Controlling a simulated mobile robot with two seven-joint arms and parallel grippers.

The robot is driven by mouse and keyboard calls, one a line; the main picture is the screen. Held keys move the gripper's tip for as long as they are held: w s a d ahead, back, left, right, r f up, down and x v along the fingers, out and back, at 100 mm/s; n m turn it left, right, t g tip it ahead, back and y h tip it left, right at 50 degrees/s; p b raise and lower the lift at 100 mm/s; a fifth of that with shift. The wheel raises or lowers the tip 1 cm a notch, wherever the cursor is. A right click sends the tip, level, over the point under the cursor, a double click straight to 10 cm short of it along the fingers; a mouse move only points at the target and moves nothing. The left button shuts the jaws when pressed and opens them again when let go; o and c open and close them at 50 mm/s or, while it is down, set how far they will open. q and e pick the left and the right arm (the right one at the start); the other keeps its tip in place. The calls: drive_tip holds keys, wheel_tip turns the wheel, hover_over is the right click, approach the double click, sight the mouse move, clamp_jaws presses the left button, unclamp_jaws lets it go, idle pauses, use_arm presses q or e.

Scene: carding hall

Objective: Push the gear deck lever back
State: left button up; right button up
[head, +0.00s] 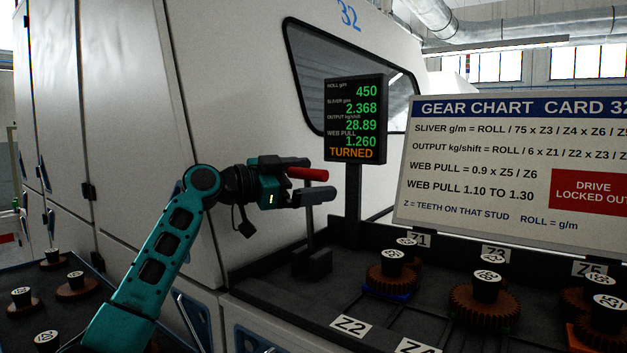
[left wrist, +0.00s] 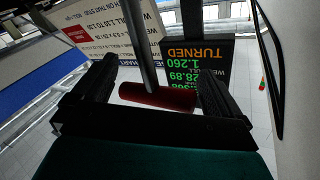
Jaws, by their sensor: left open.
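The gear deck lever has a red grip (head: 308,174) on top of a thin dark stem (head: 310,222), which rises from a dark base block (head: 312,262) on the deck. My left gripper (head: 306,180) is open, with its fingers on either side of the red grip in the head view. In the left wrist view the red grip (left wrist: 158,96) lies crosswise between the two open fingers, and the grey stem (left wrist: 142,45) runs away from it. I cannot tell whether a finger touches the grip. My right gripper is not in view.
A display (head: 356,120) on a post stands just right of the lever and reads TURNED. A gear chart board (head: 520,170) stands farther right. Brown gears (head: 480,305) sit on labelled studs on the deck. A pale machine wall (head: 245,120) rises behind.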

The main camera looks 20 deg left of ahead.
use_arm(q)
drive_tip(key=b+v, duration=0.2)
drive_tip(key=v, duration=1)
drive_tip(key=shift+d+r, duration=0.1)
drive_tip(key=shift+c, duration=0.4)
